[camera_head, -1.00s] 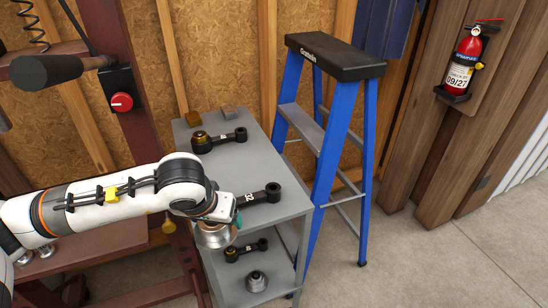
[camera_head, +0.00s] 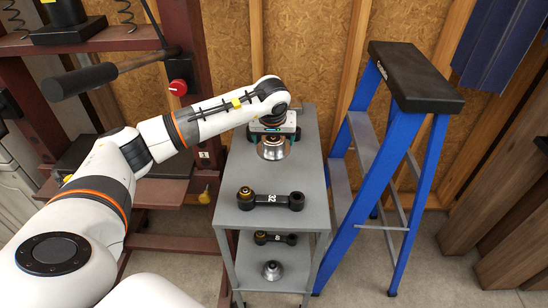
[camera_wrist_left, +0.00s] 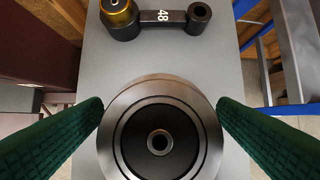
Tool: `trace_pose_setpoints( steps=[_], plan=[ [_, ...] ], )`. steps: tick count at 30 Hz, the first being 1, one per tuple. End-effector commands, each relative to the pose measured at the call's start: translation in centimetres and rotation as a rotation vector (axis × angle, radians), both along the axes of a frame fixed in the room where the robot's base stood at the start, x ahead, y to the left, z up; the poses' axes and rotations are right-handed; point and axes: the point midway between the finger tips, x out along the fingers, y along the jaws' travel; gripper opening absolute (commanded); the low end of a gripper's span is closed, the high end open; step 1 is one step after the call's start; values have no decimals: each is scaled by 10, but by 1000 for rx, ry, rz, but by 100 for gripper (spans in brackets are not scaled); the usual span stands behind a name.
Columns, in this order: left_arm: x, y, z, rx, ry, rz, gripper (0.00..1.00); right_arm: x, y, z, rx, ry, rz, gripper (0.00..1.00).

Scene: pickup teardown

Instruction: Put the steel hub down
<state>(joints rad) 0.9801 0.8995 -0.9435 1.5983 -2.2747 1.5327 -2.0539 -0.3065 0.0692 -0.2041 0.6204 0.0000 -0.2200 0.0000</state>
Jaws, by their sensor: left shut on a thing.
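My left gripper (camera_head: 272,134) is shut on the steel hub (camera_head: 273,149), over the back part of the grey cart's top shelf (camera_head: 243,168). In the left wrist view the round steel hub (camera_wrist_left: 160,112), with a dark face ring and a central hole, sits between the two green fingers (camera_wrist_left: 160,122). I cannot tell whether the hub touches the shelf. A second, similar hub (camera_head: 271,271) stands on the lower shelf. My right gripper is not in view.
A black link marked 32 (camera_head: 272,200) lies nearer on the top shelf. A link marked 48 (camera_wrist_left: 163,18) lies beyond the hub. Another link (camera_head: 274,238) is on the lower shelf. A blue stepladder (camera_head: 398,180) stands right of the cart. Bare shelf separates hub and nearer link.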

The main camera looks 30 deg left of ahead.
Motion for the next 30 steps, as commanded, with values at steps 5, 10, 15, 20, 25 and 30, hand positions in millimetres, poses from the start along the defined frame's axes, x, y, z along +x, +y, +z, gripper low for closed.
trace_pose_setpoints(
  steps=[5,10,15,20,25,30],
  plan=[
    [0,1,-27,-1,3,4,29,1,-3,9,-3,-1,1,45],
    [1,1,-51,-1,0,4,29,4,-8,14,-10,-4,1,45],
    [1,1,-61,-1,0,4,29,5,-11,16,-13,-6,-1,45],
    [0,0,-79,-2,2,4,29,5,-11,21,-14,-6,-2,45],
    [1,1,-94,-1,-1,4,29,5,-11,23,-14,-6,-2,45],
    [1,1,-94,-1,-3,3,29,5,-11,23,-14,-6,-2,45]
  ],
)
